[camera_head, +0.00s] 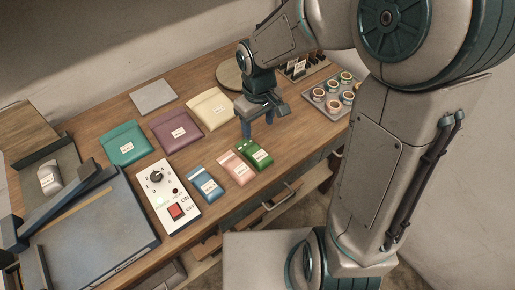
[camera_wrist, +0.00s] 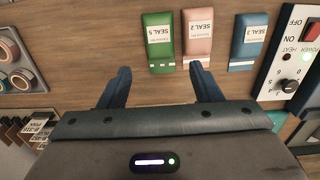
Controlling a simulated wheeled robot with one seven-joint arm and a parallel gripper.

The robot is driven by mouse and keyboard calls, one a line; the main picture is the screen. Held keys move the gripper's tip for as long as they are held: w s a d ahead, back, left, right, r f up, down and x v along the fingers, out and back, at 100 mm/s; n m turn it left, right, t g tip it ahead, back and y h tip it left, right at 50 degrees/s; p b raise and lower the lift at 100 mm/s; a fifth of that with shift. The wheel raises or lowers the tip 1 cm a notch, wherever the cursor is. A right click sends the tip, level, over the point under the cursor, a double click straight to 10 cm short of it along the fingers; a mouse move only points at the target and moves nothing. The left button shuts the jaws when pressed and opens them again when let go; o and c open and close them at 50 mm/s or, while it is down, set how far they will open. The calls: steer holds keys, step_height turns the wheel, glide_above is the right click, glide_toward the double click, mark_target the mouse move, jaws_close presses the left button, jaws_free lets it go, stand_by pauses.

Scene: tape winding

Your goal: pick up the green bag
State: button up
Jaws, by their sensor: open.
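The green bag (camera_head: 254,153) is a small flat packet with a white label, lying on the wooden table as the rightmost of three small bags. In the wrist view the green bag (camera_wrist: 158,45) shows upside-down text that seems to read "SEAL 5". My gripper (camera_head: 258,120) is open and empty above the table, just behind the green bag in the head view. In the wrist view its two blue fingers (camera_wrist: 160,82) point toward the bags, with the green bag beyond the gap between them and not touching.
A pink bag (camera_head: 236,168) and a blue bag (camera_head: 206,186) lie beside the green one. A control box (camera_head: 168,196) stands left of them. Larger teal, purple and cream pouches (camera_head: 209,109) lie behind. A tray of tape rolls (camera_head: 318,96) is at right.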

mark_target(259, 154)
step_height(259, 154, down, 13)
steer(key=shift+d+f+p, duration=0.1)
steer(key=shift+p, duration=0.25)
stand_by(0.3)
steer(key=c, duration=0.6)
